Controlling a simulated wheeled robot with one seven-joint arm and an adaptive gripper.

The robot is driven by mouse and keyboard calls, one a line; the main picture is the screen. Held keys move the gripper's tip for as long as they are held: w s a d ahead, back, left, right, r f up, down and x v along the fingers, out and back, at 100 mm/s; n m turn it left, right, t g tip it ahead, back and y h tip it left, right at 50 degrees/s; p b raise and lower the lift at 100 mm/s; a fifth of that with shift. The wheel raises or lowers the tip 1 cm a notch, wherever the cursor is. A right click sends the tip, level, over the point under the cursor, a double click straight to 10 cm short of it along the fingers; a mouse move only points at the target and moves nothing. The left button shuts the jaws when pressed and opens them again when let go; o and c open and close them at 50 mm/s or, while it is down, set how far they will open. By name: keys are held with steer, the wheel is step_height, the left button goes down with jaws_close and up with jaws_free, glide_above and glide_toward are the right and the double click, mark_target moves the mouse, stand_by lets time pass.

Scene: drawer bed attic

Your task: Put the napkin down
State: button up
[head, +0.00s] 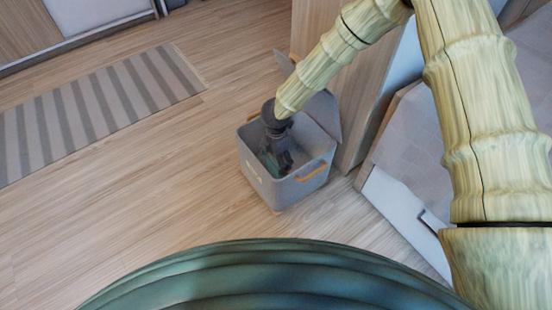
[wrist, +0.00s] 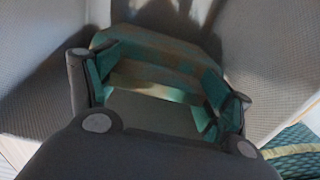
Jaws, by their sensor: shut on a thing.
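My gripper (head: 279,160) points down inside an open grey fabric box (head: 262,188) on the floor. In the wrist view my gripper (wrist: 160,88) has its two dark fingers apart, shut on a teal and brownish piece (wrist: 165,55) that spans between them. I take this for the napkin; its full outline is hidden by the fingers and shadow. The box's pale grey woven walls (wrist: 262,60) rise around the fingers. I cannot tell whether the napkin touches the box bottom.
The box has a tan handle (head: 311,172) and a raised grey lid flap (head: 322,112). A wooden panel stands behind the box. A striped rug (head: 100,108) lies left, with clear floor between.

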steer(key=shift+f, duration=0.15)
steer(key=o, duration=1.2)
steer(key=shift+c, duration=0.2)
step_height(320, 180, up, 12)
steer(key=p, duration=0.5)
